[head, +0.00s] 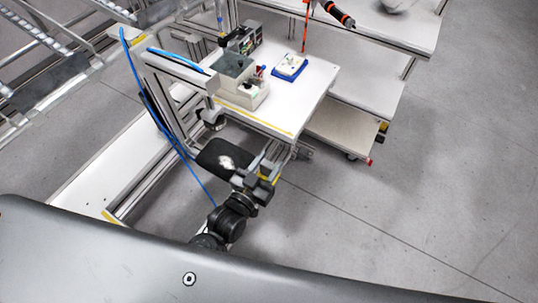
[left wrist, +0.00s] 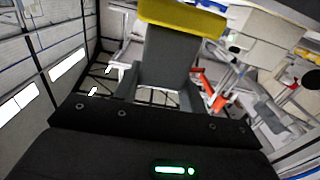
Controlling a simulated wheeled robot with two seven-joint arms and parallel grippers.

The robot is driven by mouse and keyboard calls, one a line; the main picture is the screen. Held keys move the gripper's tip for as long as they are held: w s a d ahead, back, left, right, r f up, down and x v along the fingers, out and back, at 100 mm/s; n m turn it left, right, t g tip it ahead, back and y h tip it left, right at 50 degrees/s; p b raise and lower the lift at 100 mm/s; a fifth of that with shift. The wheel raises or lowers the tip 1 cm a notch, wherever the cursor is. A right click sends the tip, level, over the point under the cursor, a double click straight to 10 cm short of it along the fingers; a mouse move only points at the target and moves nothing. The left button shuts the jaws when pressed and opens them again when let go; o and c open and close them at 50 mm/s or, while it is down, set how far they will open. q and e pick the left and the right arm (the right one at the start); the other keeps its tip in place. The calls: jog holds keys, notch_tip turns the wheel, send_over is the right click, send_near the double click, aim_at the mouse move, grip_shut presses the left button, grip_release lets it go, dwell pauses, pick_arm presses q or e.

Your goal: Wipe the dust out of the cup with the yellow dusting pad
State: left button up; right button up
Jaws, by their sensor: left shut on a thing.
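In the head view my left gripper (head: 266,172) is at the front edge of the white workbench, below and right of the machine on it. It is shut on the grey block (left wrist: 168,62) of the yellow dusting pad, whose yellow face (left wrist: 185,18) shows at the top of the left wrist view. A grey, rounded, cup-like part (head: 212,119) hangs under the machine's arm, up and left of my gripper and apart from it. I cannot tell for certain whether this is the cup, and no dust can be made out. My right gripper is out of view.
The white workbench (head: 312,98) carries a grey box (head: 236,68) and a blue-and-white tray (head: 290,67). A black plate (head: 210,153) with a shiny patch lies just left of my gripper. Blue hoses run down the frame at left. Open floor (head: 430,190) lies to the right.

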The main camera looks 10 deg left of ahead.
pick_arm(q)
jog(key=shift+s, duration=0.1)
jog(key=shift+a+r+p, duration=0.1)
jog(key=shift+p, duration=0.2)
jog(key=shift+w+a, duration=0.35)
jog(key=shift+a, duration=0.55)
jog(key=w+a+p, duration=0.1)
jog(key=w+a, duration=0.1)
jog(key=a, duration=0.5)
jog(key=w+a+p, duration=0.1)
jog(key=w+a, duration=0.2)
jog(key=a, duration=0.3)
jog(key=shift+s+a+f+b, duration=0.1)
jog(key=shift+s+f+b, duration=0.05)
jog(key=shift+f+b, duration=1.05)
jog(key=shift+s+a+f+b, duration=0.1)
jog(key=shift+f+b, duration=0.65)
jog(key=shift+f, duration=0.8)
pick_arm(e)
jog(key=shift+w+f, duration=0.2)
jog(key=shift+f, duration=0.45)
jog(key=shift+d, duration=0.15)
pick_arm(q)
jog(key=shift+f, duration=0.2)
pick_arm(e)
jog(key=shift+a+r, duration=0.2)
